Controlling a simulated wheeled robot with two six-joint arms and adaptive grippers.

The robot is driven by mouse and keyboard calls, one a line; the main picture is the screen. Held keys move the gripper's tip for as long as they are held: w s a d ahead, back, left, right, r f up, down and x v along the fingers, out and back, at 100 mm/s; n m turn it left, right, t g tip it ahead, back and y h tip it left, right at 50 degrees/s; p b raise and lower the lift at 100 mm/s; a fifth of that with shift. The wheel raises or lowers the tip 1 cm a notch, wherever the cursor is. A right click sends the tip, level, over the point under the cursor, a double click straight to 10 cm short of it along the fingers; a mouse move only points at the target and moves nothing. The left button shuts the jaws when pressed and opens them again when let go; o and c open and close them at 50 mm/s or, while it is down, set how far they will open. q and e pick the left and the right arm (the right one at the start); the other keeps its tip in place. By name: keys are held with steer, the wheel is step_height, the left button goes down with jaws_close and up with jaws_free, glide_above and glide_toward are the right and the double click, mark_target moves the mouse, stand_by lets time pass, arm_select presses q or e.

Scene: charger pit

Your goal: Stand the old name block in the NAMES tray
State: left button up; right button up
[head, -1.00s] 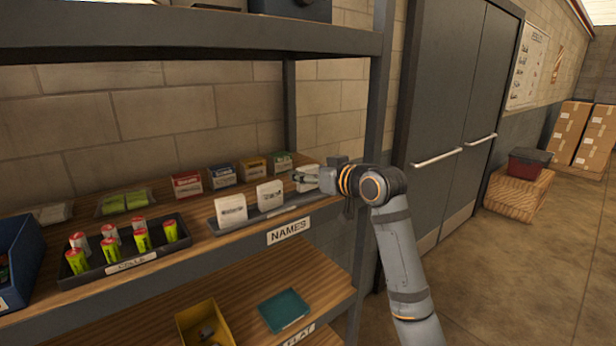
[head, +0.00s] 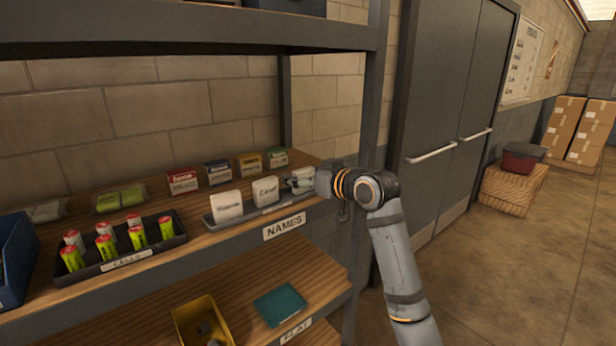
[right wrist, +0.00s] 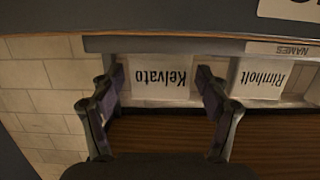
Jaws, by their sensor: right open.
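The NAMES tray (head: 238,221) is a shallow dark grey tray near the shelf's front edge. Three white name blocks stand upright in a row in it: a left block (head: 228,206), a middle block (head: 265,191), and a right block (head: 302,173) partly hidden by my gripper. My right gripper (head: 300,184) is open at the tray's right end. In the right wrist view its fingers (right wrist: 160,78) are on either side of a block reading Kelvato (right wrist: 158,88). Another block reading Rimholt (right wrist: 258,80) stands beside it. Which block is the old one I cannot tell. My left gripper is out of view.
Several small coloured boxes (head: 183,182) stand behind the tray. A CELLS tray (head: 170,247) with several green and red cells is to the left. A shelf post (head: 370,120) rises close to my right arm. A yellow bin (head: 203,322) is on the lower shelf.

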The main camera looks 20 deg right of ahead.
steer(key=shift+s+d+r+b, duration=0.1)
steer(key=shift+s+d+b, duration=0.05)
steer(key=shift+s+b, duration=0.15)
steer(key=b+v, duration=0.4)
steer(key=v, duration=0.7)
steer(key=shift+s, duration=0.2)
